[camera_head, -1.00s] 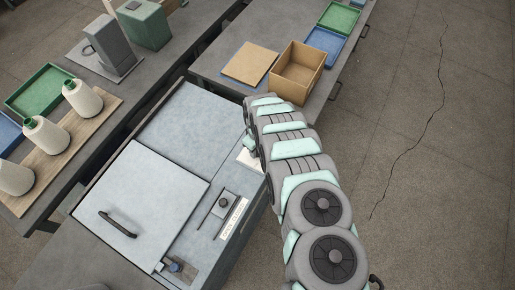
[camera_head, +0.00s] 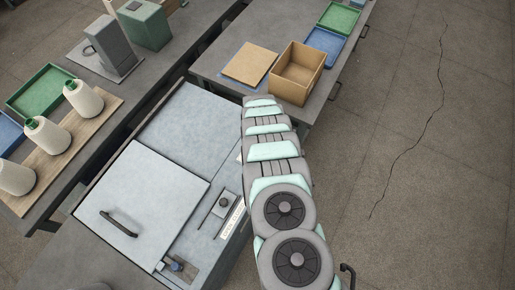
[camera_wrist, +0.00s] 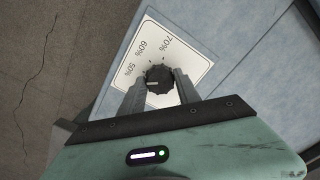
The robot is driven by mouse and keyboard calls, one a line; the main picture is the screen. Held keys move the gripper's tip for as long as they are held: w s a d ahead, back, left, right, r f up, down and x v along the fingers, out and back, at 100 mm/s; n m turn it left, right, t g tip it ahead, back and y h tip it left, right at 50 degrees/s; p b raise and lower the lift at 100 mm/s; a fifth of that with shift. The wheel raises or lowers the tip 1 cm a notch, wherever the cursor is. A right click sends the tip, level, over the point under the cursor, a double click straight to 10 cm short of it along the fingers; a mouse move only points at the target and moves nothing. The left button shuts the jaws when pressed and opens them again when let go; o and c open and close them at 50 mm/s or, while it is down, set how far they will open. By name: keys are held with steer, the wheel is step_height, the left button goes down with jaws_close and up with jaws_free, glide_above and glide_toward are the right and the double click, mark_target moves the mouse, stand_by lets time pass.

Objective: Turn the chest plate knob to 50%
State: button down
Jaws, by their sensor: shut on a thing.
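In the wrist view, the black ribbed knob (camera_wrist: 160,76) sits on a white scale plate (camera_wrist: 186,47) printed 50%, 60% and 70%. My gripper (camera_wrist: 159,82) is shut on the knob, one finger on each side. A pale pointer mark on the knob points to the left of the picture, roughly toward the 50% side; the exact reading is hard to tell. In the head view, the pale blue-grey chest (camera_head: 185,125) stands at centre left. My arm hides the knob, my gripper and most of the scale plate there.
The chest's lid (camera_head: 150,190) is closed and has a black handle (camera_head: 118,224). A small dark control (camera_head: 224,202) sits on the chest's right side. An open cardboard box (camera_head: 297,75) stands on the bench behind. Yarn cones (camera_head: 84,98) stand at left. The floor at right is clear.

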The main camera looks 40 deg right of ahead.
steer(key=shift+m, duration=1.2)
steer(key=c, duration=0.9)
jaws_free()
steer(key=shift+o, duration=0.2)
step_height(320, 180, up, 11)
steer(key=shift+b, duration=0.35)
steer(key=shift+f, duration=0.15)
